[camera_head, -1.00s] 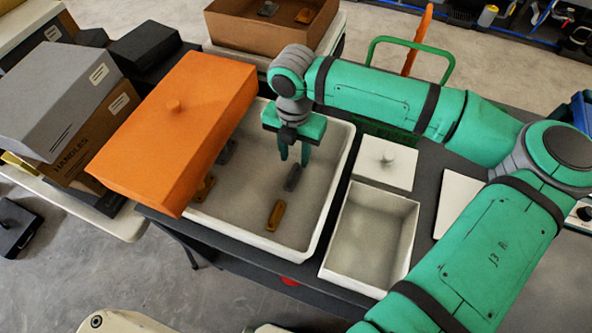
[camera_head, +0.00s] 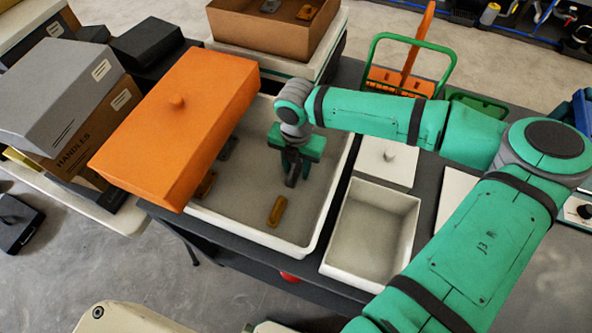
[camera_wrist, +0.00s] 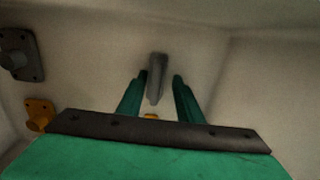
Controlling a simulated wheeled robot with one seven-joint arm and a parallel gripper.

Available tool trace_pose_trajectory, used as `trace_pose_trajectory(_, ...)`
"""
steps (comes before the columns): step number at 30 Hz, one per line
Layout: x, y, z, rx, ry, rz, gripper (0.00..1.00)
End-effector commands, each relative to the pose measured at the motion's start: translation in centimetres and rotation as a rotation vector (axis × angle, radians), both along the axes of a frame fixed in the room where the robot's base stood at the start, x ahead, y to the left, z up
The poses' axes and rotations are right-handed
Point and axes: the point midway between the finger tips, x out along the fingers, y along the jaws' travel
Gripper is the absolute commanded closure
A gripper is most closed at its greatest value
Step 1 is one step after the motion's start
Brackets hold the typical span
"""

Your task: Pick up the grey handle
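The grey handle (camera_wrist: 157,75) lies on the floor of the white tank (camera_head: 336,190). In the wrist view it shows between and just past the tips of my gripper (camera_wrist: 160,78), whose green fingers are apart with gaps on both sides. In the head view my gripper (camera_head: 291,168) points down into the tank over the grey handle (camera_head: 292,180), which it partly hides. I cannot tell the exact height of the fingertips above the handle.
An orange lid (camera_head: 175,125) covers the tank's left part; another grey handle (camera_wrist: 20,54) and an orange one (camera_wrist: 39,113) sit near it. An orange-brown handle (camera_head: 277,211) lies in front. An empty white tank (camera_head: 372,232) stands right, a white lid (camera_head: 385,163) behind it.

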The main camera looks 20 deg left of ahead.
Motion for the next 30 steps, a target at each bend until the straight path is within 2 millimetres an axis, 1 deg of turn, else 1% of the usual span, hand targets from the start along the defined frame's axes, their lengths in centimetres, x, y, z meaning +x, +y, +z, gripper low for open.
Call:
trace_pose_trajectory(1,-0.1,0.2,0.0,0.0,0.0,0.005,0.77)
trace_pose_trajectory(2,-0.1,0.4,0.0,0.0,0.0,0.007,0.84)
trace_pose_trajectory(3,-0.2,0.5,0.0,0.0,0.0,0.01,0.94)
trace_pose_trajectory(4,-0.2,0.6,0.0,0.0,0.0,0.012,1.0)
trace_pose_trajectory(8,-0.3,0.8,0.0,0.0,0.001,0.015,1.0)
trace_pose_trajectory(16,-0.2,0.3,-0.1,0.0,0.003,0.006,1.0)
trace_pose_trajectory(20,-0.1,0.1,0.4,0.0,0.002,0.003,1.0)
trace_pose_trajectory(23,0.0,0.1,1.2,0.001,0.0,0.003,1.0)
trace_pose_trajectory(27,0.0,0.1,3.4,0.001,-0.001,0.004,1.0)
trace_pose_trajectory(29,-1.2,0.1,4.4,0.003,0.0,0.007,1.0)
trace_pose_trajectory(30,-1.9,-0.1,5.2,0.002,0.0,0.008,1.0)
